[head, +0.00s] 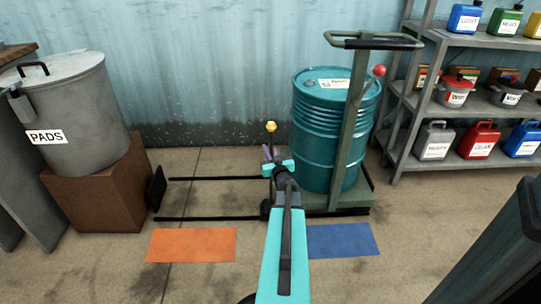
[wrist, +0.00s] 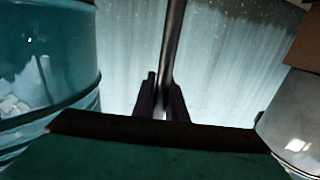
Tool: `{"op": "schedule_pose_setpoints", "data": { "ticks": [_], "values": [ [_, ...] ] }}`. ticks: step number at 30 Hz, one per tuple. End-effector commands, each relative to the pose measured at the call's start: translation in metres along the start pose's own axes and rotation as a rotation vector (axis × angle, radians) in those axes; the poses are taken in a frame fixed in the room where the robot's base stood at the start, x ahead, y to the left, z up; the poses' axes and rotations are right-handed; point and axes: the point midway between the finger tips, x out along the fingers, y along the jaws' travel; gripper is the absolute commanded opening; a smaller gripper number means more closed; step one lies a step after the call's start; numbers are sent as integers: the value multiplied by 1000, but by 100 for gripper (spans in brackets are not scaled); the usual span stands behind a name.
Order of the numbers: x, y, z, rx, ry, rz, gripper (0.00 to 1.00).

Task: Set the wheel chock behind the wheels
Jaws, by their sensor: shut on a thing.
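My gripper (head: 267,153) is in the middle of the head view, left of the teal drum (head: 311,145) and above the floor. In the wrist view its two dark fingers (wrist: 162,103) are shut around a dark rod (wrist: 173,45). A yellow knob (head: 271,127) shows just above the fingers in the head view. The rod's lower end is hidden by my arm, so I cannot tell what it joins. The drum stands on a green trolley (head: 345,199). A small black wheel-like part (head: 265,207) is partly covered by my arm. I cannot clearly make out the wheel chock.
Two black rails (head: 205,218) run along the floor to a black plate (head: 157,187). An orange mat (head: 191,245) and a blue mat (head: 342,240) lie in front. A grey PADS bin (head: 85,105) stands on a brown block (head: 100,198) at left; shelves (head: 408,100) with cans stand right.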

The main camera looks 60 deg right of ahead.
Motion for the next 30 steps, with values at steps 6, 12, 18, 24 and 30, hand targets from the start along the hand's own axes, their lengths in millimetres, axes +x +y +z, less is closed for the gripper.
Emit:
{"op": "schedule_pose_setpoints", "data": {
  "ticks": [6, 12, 18, 24, 30],
  "values": [
    [20, 12, 2, -1, 4, -1, 0],
    [25, 16, 1, 0, 4, -2, 0],
    [25, 16, 0, 0, 3, -2, 0],
    [25, 16, 3, 0, 3, -1, 0],
    [25, 16, 18, -1, 2, -1, 0]
  ]
}}
